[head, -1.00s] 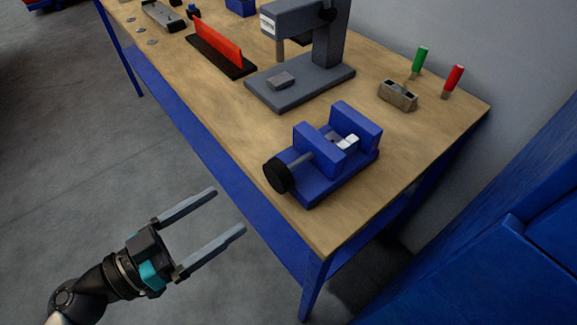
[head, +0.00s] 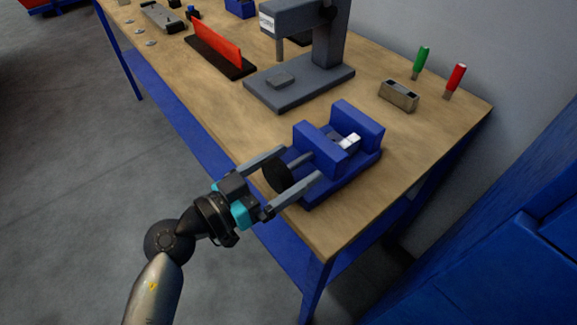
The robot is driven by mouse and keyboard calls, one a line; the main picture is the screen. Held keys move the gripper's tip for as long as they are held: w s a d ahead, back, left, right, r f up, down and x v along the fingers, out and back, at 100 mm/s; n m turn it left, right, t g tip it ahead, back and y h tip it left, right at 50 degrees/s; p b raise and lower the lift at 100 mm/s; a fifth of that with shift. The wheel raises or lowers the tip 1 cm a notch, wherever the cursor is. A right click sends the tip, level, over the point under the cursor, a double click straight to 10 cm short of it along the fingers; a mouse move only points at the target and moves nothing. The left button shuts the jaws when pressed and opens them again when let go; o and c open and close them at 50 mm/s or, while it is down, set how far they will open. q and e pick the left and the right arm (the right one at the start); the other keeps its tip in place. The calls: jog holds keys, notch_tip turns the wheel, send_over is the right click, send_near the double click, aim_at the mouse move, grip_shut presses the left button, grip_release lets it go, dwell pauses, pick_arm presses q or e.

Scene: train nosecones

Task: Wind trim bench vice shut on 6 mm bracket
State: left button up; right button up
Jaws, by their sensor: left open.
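The blue bench vice (head: 340,160) sits near the front right end of the wooden bench. Its black round handwheel (head: 276,176) faces my left gripper, on a grey screw. A small light metal bracket (head: 349,141) stands between the two blue jaws; whether both jaws touch it I cannot tell. My left gripper (head: 301,164) is open, with one finger on each side of the handwheel. I cannot tell whether the fingers touch it. My right gripper is not in view.
A grey press (head: 305,75) stands behind the vice on the bench (head: 190,75). A metal block (head: 399,95), a green-handled tool (head: 420,62) and a red-handled tool (head: 455,80) are at the back right. A red strip on a black base (head: 220,55) lies further left. Blue cabinet at right.

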pick_arm(q)
jog(key=shift+c, duration=0.2)
jog(key=c, duration=1.3)
jog(key=shift+r+m+p, duration=0.1)
jog(key=shift+m+p, duration=0.3)
jog(key=shift+p, duration=0.4)
jog(key=m+p, duration=0.2)
jog(key=p, duration=0.1)
jog(key=shift+m, duration=0.3)
jog(key=shift+m+p, duration=1)
jog(key=shift+m, duration=0.8)
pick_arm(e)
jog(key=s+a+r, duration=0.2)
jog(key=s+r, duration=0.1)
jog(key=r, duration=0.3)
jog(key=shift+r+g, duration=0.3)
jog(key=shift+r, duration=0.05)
